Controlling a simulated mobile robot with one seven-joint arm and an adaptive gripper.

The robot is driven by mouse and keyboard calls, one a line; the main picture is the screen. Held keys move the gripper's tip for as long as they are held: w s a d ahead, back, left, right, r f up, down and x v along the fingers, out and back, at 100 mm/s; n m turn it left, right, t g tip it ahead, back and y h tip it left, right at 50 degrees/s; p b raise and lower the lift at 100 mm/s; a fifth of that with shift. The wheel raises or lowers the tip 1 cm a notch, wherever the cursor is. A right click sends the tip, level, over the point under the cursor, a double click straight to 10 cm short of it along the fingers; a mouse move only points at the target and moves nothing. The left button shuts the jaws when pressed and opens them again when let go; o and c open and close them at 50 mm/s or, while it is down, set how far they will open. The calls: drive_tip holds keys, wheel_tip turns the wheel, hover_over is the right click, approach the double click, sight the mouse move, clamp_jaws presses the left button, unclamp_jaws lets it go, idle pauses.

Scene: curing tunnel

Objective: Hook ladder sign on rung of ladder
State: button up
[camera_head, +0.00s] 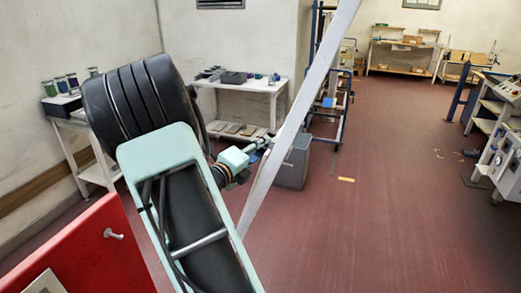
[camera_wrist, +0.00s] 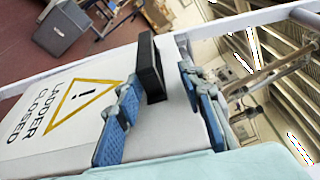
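The ladder sign (camera_wrist: 60,118) is a thick white panel with a yellow warning triangle and the words LADDER CLOSED, sideways in the wrist view. A black hook (camera_wrist: 150,68) stands on its edge. My gripper (camera_wrist: 165,115) has blue finger pads on both sides of the sign and is shut on it. A pale bar of the ladder (camera_wrist: 245,24) runs behind the hook; I cannot tell whether they touch. In the head view a long pale ladder rail (camera_head: 300,112) slants across the middle, with my gripper (camera_head: 265,143) beside it. The sign is not discernible there.
A red panel (camera_head: 85,250) with a peg is at lower left. A grey bin (camera_head: 295,165) stands on the floor behind the rail. White shelves (camera_head: 250,87) line the left wall, and machines (camera_head: 500,130) stand at right.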

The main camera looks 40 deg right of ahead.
drive_tip(key=shift+f, duration=0.2)
drive_tip(key=v, duration=1.2)
drive_tip(key=shift+r, duration=0.15)
